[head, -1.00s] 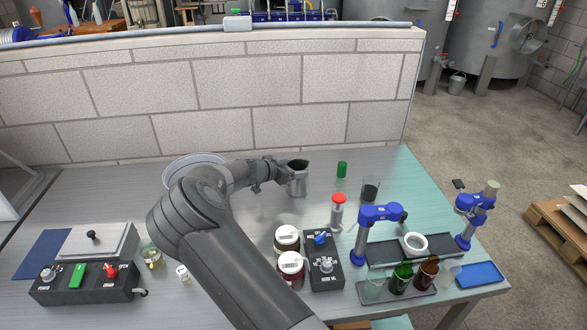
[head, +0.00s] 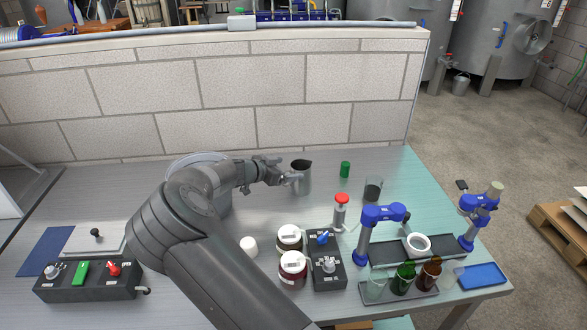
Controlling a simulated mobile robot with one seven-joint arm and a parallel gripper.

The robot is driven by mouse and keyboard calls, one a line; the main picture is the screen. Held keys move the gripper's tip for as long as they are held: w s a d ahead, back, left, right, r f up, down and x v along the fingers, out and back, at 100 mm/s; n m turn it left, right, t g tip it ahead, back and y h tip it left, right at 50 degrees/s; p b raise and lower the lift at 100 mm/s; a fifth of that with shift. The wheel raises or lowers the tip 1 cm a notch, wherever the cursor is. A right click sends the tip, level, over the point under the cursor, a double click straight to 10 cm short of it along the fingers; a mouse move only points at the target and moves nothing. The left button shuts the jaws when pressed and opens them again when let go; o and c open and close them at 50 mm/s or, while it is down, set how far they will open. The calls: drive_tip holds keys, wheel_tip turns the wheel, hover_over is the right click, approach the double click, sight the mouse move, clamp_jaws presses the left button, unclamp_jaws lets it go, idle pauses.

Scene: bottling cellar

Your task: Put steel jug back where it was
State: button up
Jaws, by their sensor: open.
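The steel jug (head: 303,180) stands upright on the metal worktop, towards the back near the wall. Its dark opening faces up. My gripper (head: 291,179) is open, just left of the jug and close to its side. I cannot tell whether the fingers touch the jug or surround its handle, as the handle is not clear at this size.
Right of the jug are a green cap (head: 345,169), a dark glass (head: 373,188) and a red-topped pump bottle (head: 341,212). In front stand two jars (head: 292,268) and a switch box (head: 327,262). My arm covers part of a round plate (head: 193,160). A white cap (head: 249,246) lies beside my arm.

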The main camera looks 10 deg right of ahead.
drive_tip(key=s+d+r+n+g+y, duration=0.1)
drive_tip(key=s+d+r+g+y, duration=0.25)
drive_tip(key=s, duration=0.55)
drive_tip(key=s+d+r+n+g+y, duration=0.1)
drive_tip(key=s+d+r+y, duration=0.25)
drive_tip(key=s+d, duration=0.4)
drive_tip(key=s+r+n+y, duration=0.1)
drive_tip(key=s+r+n, duration=0.2)
drive_tip(key=s, duration=0.6)
drive_tip(key=s+a+r+n+t+y, duration=0.1)
drive_tip(key=s+r+n, duration=0.2)
drive_tip(key=s, duration=0.7)
drive_tip(key=s+a+r+n+t+y, duration=0.1)
drive_tip(key=s+r+n+y, duration=0.1)
drive_tip(key=s, duration=0.8)
wheel_tip(320, 180, up, 2)
drive_tip(key=shift+s+a+r+n, duration=0.1)
drive_tip(key=shift+s+a+n, duration=0.15)
drive_tip(key=shift+n, duration=0.55)
